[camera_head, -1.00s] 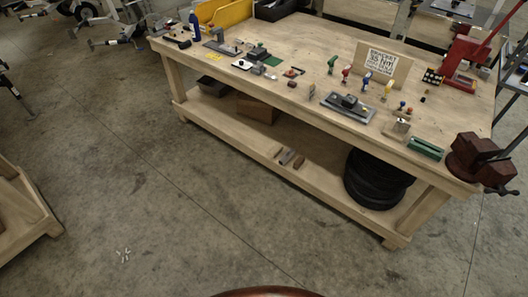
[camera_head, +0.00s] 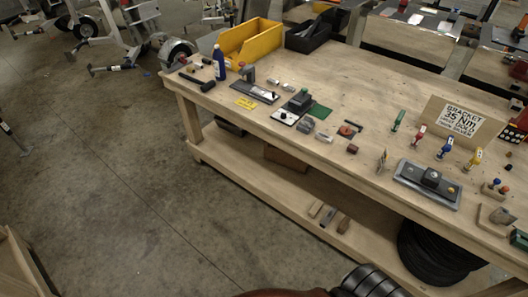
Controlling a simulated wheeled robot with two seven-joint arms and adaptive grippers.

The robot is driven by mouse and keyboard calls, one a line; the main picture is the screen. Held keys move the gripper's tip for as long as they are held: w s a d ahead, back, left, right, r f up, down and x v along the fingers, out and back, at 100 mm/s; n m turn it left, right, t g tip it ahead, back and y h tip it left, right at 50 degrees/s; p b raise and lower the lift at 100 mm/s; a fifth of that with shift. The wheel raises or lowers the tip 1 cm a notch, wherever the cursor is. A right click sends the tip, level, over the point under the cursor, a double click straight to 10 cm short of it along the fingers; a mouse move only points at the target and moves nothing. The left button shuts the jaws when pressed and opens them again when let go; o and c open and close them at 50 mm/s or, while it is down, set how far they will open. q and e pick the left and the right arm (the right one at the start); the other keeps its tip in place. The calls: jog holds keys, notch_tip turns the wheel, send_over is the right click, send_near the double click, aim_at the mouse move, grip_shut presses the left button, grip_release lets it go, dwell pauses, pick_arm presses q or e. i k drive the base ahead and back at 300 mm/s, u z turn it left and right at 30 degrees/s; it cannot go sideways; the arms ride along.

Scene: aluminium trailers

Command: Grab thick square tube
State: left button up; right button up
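I cannot tell for certain which thing is the thick square tube. Several small metal parts lie on the wooden workbench (camera_head: 330,75), among them short silver pieces (camera_head: 287,87) near the back and a grey blocky piece (camera_head: 306,125) near the front edge. Short bars, one pale (camera_head: 315,209) and one grey (camera_head: 328,217), lie on the bench's lower shelf. Neither of my grippers is in view. A dark ribbed part and a red curved part, probably mine, show at the bottom edge.
A yellow bin (camera_head: 250,42) and a black bin (camera_head: 307,36) stand at the back left of the bench. A blue bottle (camera_head: 219,63) stands near them. A bracket sign (camera_head: 459,121) and coloured tools are to the right.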

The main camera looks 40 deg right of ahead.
aim_at(330, 213)
jog(key=z, duration=0.1)
jog(key=i, duration=1.4)
jog(key=z, duration=1.15)
jog(key=i, duration=0.85)
jog(key=z, duration=1.15)
jog(key=i, duration=0.35)
jog(key=z, duration=0.3)
